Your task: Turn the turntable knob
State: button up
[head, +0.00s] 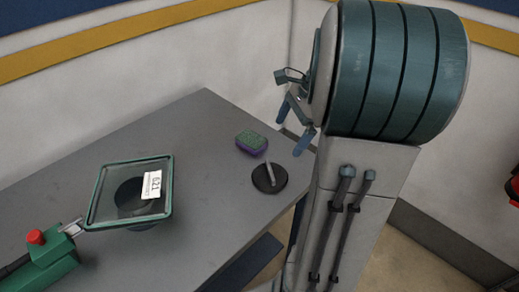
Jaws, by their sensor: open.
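A black round disc with a pale grey bar (268,178) sits near the right edge of the grey table; it may be the turntable knob, but I cannot tell for sure. A square green-rimmed tray or pane (110,190) with a white label stands over a dark round base further left. My gripper (294,126) has two blue fingers, spread apart with nothing visible between them. It is up and to the right of the disc, apart from it. My arm hides part of the view at right.
A green and purple sponge (251,142) lies just behind the disc. A green box with a red button (37,238) is at the front left, its metal tip close to the square pane. The grey table (195,130) is bare at the back. Walls stand behind.

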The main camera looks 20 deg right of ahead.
aim_at(270, 169)
jog(key=shift+m, duration=0.6)
jog(key=x, duration=0.9)
jog(key=d+x, duration=0.1)
jog(key=x, duration=0.3)
jog(key=shift+w+a+f, duration=0.2)
jog(key=shift+w+f, duration=0.15)
jog(key=shift+f, duration=0.1)
jog(key=c, duration=0.9)
